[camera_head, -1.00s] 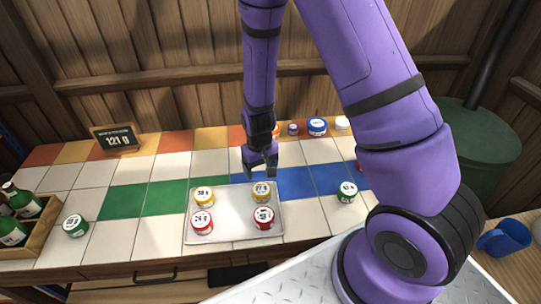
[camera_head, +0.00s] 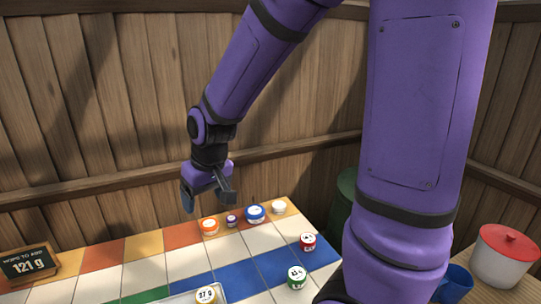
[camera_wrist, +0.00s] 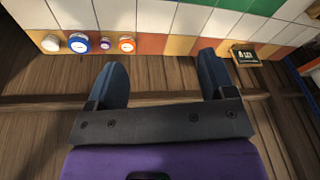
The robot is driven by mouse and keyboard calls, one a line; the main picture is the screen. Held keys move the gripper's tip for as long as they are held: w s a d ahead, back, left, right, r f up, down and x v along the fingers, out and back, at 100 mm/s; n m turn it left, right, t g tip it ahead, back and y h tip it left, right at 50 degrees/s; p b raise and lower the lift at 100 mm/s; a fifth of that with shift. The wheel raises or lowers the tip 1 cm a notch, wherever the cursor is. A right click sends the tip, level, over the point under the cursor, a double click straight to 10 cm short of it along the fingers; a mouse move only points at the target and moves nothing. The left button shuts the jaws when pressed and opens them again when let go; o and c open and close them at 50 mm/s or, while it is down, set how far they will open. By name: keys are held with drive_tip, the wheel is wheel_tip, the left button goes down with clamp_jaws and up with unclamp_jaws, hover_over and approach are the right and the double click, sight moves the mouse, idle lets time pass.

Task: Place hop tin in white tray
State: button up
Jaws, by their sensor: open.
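My gripper (camera_head: 208,194) is open and empty in the head view, raised in front of the wooden back wall. Its two dark fingers stand apart in the wrist view (camera_wrist: 163,78), with nothing between them. The white tray (camera_head: 178,299) shows only its far edge at the bottom of the head view. A green-lidded tin (camera_head: 296,277) and a red-lidded tin (camera_head: 308,241) stand on the counter right of the tray, apart from my gripper.
Along the counter's back stand an orange jar (camera_head: 209,226), a small purple jar (camera_head: 231,221), a blue jar (camera_head: 255,213) and a white jar (camera_head: 278,207). A chalkboard reading 121 g (camera_head: 28,263) stands left. A red-lidded pot (camera_head: 502,255) and blue mug (camera_head: 454,283) are right.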

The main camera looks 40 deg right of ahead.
drive_tip(key=s+d+r+t+h, duration=0.1)
drive_tip(key=s+d+r, duration=0.3)
drive_tip(key=s+r, duration=1)
drive_tip(key=s+t, duration=0.1)
drive_tip(key=s, duration=0.2)
drive_tip(key=shift+r+t, duration=0.2)
drive_tip(key=shift+t, duration=0.1)
